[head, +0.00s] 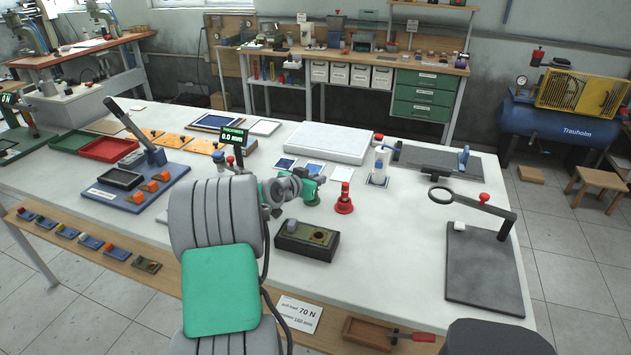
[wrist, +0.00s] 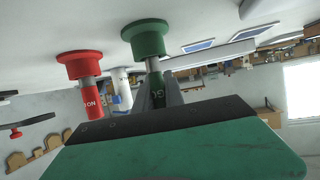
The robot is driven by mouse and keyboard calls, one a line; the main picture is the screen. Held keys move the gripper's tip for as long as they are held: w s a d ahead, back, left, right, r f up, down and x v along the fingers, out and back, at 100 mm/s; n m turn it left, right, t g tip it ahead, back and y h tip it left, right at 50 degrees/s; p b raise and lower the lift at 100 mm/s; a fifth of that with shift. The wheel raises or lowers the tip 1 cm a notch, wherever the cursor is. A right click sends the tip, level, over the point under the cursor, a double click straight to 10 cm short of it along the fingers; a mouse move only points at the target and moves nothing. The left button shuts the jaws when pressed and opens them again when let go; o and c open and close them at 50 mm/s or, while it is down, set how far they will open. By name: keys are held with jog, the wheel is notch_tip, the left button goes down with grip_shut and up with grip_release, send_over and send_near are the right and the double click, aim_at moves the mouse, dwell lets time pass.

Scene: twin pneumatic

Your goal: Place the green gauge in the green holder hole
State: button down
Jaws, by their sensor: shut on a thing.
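The green gauge (head: 312,198) stands at the middle of the white table, with a wide round green base. In the wrist view, which is upside down, its base (wrist: 146,38), metal stem and green body show. My gripper (wrist: 156,92) is shut on the green body, and partly hides it. In the head view my gripper (head: 300,187) reaches it from the left; whether the base touches the table I cannot tell. A dark holder block (head: 306,240) with an olive-green top and a round hole (head: 320,236) sits nearer the table's front edge.
A red gauge (head: 344,200) stands just right of the green one; it also shows in the wrist view (wrist: 82,75). A magnifier (head: 455,197) on a stand over a dark plate (head: 485,268) is at the right. A white box (head: 328,142) lies behind.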

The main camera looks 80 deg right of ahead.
jog(key=shift+f, duration=0.25)
jog(key=c, duration=1.4)
grip_release()
jog(key=shift+r, duration=0.1)
jog(key=shift+c, duration=0.2)
